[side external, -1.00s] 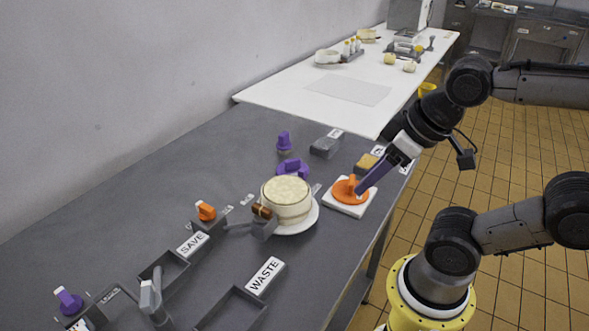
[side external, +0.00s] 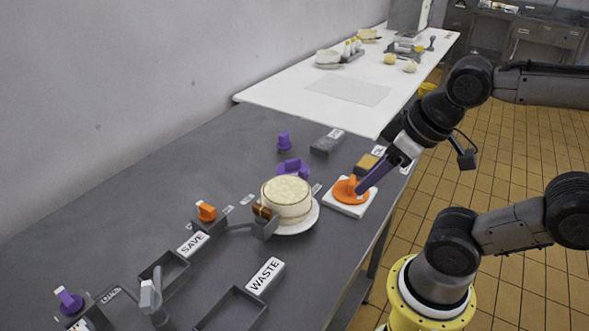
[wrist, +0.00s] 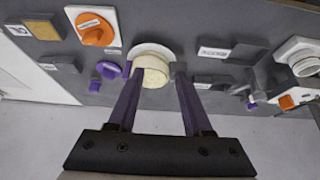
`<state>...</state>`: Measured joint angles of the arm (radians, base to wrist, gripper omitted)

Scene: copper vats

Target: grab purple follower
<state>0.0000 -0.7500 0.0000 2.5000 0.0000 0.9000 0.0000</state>
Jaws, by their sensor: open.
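The purple follower (side external: 293,168), a disc with a raised grip, lies on the grey bench behind a cream-topped round mould (side external: 287,197). The mould hides part of it in the side view. In the wrist view the purple follower (wrist: 108,69) is left of my left finger. My gripper (side external: 361,190) is open and empty, with purple fingers pointing down. In the side view its tips overlap an orange follower (side external: 345,192) on a white board. In the wrist view the orange follower (wrist: 97,32) is well off to the upper left, and my gripper (wrist: 158,76) frames the cream mould (wrist: 151,72).
A small upright purple piece (side external: 284,141) stands behind the purple follower. A grey block (side external: 324,147) and a tan block (side external: 366,164) are nearby. The SAVE tray (side external: 165,272) and WASTE tray (side external: 232,312) are at the front. The bench towards the wall is clear.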

